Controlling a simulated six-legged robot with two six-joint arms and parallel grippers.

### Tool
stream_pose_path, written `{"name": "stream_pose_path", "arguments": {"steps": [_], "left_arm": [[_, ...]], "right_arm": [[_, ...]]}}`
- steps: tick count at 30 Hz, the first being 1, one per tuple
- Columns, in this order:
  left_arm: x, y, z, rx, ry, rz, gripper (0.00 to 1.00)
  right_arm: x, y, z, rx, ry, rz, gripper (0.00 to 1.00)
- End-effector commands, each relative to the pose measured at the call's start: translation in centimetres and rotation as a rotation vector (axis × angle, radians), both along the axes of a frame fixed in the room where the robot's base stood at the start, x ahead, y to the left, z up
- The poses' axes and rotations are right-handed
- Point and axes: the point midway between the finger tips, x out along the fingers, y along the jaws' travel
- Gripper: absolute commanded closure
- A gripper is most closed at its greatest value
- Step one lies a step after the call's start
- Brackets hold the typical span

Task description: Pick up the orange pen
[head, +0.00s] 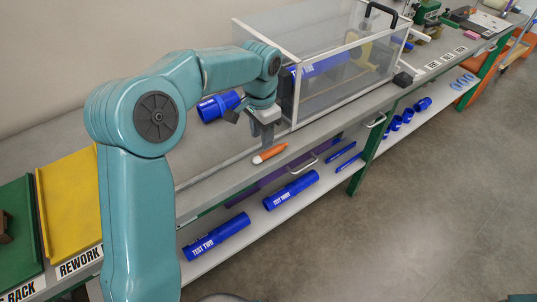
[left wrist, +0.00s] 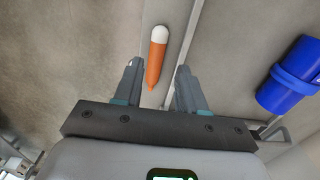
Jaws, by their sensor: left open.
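The orange pen (head: 270,153) lies on the grey bench top near its front edge, orange with a white end. In the left wrist view the pen (left wrist: 157,58) lies ahead of and partly between the fingers, its pointed orange end toward my gripper and its white end away. My left gripper (head: 266,132) is above and just behind the pen in the head view. Its two fingers (left wrist: 158,88) are apart with nothing held between them. I cannot tell the exact height of the fingers over the bench. My right gripper is not in view.
A clear-walled case (head: 345,75) with a white frame stands right beside my left gripper. A blue pipe fitting (head: 218,107) lies behind it. Blue test pipes (head: 291,190) lie on the lower shelf. A yellow tray (head: 70,205) is at the left. The bench around the pen is clear.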

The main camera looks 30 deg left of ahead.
Motion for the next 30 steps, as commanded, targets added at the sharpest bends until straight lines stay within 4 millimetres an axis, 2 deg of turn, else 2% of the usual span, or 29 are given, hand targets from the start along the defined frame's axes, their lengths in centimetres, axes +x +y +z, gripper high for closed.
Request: {"name": "stream_pose_path", "arguments": {"steps": [8,15,23,24,26,27,28,30], "left_arm": [[-0.4,0.0,-2.6,-0.002,0.004,0.000,0.60],[-0.8,0.0,-6.2,-0.001,0.003,0.000,0.60],[-0.8,-0.1,-6.7,-0.001,-0.001,0.000,0.60],[-0.8,-0.1,-6.7,-0.001,-0.001,0.000,0.63],[-0.8,-0.1,-6.7,-0.001,-0.001,0.001,0.82],[-0.8,-0.1,-6.7,-0.001,-0.001,0.001,0.95],[-0.8,-0.1,-6.7,-0.001,-0.001,0.001,1.00],[-0.8,-0.1,-6.7,-0.001,-0.001,0.001,1.00]], "right_arm": [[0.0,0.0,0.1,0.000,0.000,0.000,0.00],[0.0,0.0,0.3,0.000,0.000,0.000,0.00],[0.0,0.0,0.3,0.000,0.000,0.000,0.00],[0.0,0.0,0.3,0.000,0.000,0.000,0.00],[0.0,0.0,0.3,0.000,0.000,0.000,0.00],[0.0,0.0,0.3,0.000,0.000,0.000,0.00],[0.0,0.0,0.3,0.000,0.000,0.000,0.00],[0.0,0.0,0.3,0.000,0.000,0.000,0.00]]}}
